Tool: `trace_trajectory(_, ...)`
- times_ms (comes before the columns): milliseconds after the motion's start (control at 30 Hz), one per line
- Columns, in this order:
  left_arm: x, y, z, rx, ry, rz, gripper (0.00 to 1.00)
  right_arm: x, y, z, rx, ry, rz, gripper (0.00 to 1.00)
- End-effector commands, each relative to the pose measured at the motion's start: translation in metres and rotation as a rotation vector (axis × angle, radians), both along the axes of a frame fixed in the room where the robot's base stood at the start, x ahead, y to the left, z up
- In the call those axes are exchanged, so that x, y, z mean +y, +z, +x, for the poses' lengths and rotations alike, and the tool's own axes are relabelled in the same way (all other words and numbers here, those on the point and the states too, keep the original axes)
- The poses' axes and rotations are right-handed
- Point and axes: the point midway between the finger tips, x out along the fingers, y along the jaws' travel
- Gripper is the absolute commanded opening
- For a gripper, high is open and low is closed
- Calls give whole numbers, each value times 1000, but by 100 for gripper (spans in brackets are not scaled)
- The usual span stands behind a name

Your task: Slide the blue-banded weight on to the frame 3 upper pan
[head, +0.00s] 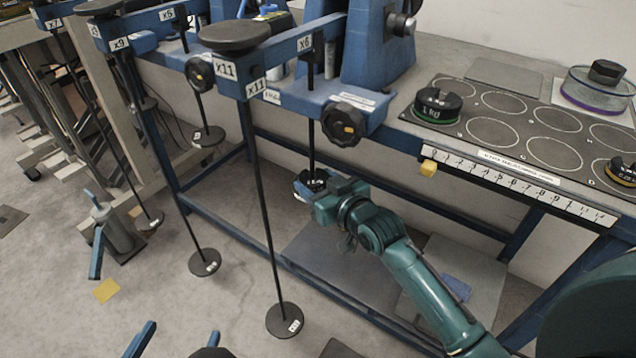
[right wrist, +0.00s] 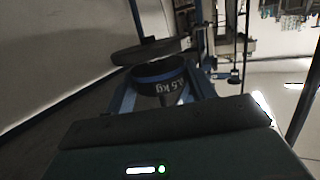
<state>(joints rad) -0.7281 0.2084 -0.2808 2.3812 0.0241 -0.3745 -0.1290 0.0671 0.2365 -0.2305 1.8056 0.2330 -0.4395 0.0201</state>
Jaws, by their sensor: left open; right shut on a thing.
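The blue-banded weight (right wrist: 160,80) is a dark cylinder with a blue ring and a white kg marking in the right wrist view. My right gripper (head: 314,194) is shut on it below the x6 beam; in the head view the gripper largely covers it. A dark round pan (right wrist: 150,51) on a thin rod is just beyond the weight in the wrist view. In the head view a black rod (head: 311,135) runs down to the gripper. Whether weight and pan touch is unclear. The frame number is not readable.
Several hanging rods with low discs stand left, the x11 one (head: 285,320) nearest. A black knob (head: 345,124) is above my right gripper. The bench on the right holds a green-banded weight (head: 437,106) and a purple-edged stack (head: 600,90). A ruler (head: 520,185) runs along its edge.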

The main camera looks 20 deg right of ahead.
Motion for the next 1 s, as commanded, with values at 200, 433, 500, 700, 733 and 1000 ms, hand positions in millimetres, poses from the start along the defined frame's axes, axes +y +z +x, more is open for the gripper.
trace_trajectory(200,0,1,0,-3,-4,5,82,0,2,5,-6,0,1,25)
trace_trajectory(433,1,2,2,-11,-8,9,82,-1,3,9,-7,0,1,25)
trace_trajectory(500,1,3,3,-12,-8,9,82,-1,3,11,-7,0,1,25)
trace_trajectory(700,1,3,3,-13,-8,8,82,-2,3,14,-6,0,1,25)
trace_trajectory(733,1,3,3,-13,-8,8,82,-2,3,15,-6,0,1,25)
trace_trajectory(1000,0,3,2,-11,-6,6,82,-2,3,15,-6,0,1,25)
